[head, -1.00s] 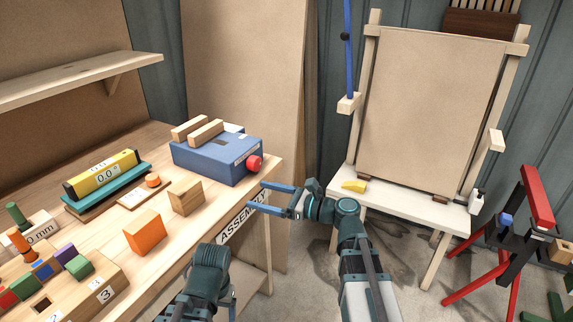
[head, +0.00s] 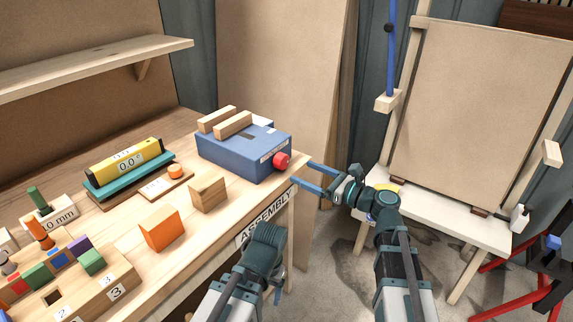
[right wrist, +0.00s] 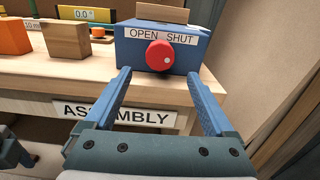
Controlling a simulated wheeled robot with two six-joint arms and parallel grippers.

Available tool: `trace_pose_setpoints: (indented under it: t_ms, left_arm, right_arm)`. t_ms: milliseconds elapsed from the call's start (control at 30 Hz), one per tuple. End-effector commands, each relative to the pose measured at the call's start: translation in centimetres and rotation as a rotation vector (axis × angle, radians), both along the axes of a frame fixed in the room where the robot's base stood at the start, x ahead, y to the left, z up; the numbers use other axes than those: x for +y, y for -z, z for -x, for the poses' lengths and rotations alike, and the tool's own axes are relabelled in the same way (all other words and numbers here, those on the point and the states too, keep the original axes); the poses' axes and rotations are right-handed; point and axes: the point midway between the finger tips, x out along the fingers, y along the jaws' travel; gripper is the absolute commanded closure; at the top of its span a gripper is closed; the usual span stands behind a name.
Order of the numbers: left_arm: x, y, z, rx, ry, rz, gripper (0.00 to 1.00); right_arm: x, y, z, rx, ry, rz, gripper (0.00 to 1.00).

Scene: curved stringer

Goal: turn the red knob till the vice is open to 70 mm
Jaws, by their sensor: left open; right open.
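The blue vice (head: 235,156) stands at the far right end of the workbench, with two wooden jaws (head: 225,121) on top and a narrow gap between them. Its round red knob (head: 281,160) is on the right end face. In the right wrist view the knob (right wrist: 160,56) sits under an OPEN SHUT label, with a white dot toward its right. My right gripper (right wrist: 158,72) is open and empty; its blue fingers point at the knob from either side, apart from it. My left gripper (head: 277,294) hangs low before the bench edge, mostly hidden by its own wrist.
Wooden (head: 208,194) and orange (head: 161,229) blocks stand on the bench (head: 190,268) left of the vice. Behind them is a yellow gauge (head: 125,161) reading 0.0. A white table (head: 450,219) with a board is at the right. Floor shows between them.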

Motion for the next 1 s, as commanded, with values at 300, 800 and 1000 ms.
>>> trace_pose_setpoints:
  t_ms: [300, 800, 1000]
  left_arm:
    - [0.0, 0.0, 0.0, 0.0, 0.0, 0.0, 0.21]
    - [0.0, 0.0, 0.0, 0.0, 0.0, 0.0, 0.21]
    - [0.0, 0.0, 0.0, 0.0, 0.0, 0.0, 0.21]
  right_arm:
    - [4.6, 0.0, -3.5, 0.0, -0.002, 0.0, 0.11]
    - [6.2, 0.0, -4.5, 0.0, 0.0, 0.0, 0.11]
    - [6.2, 0.0, -4.5, 0.0, 0.0, 0.0, 0.35]
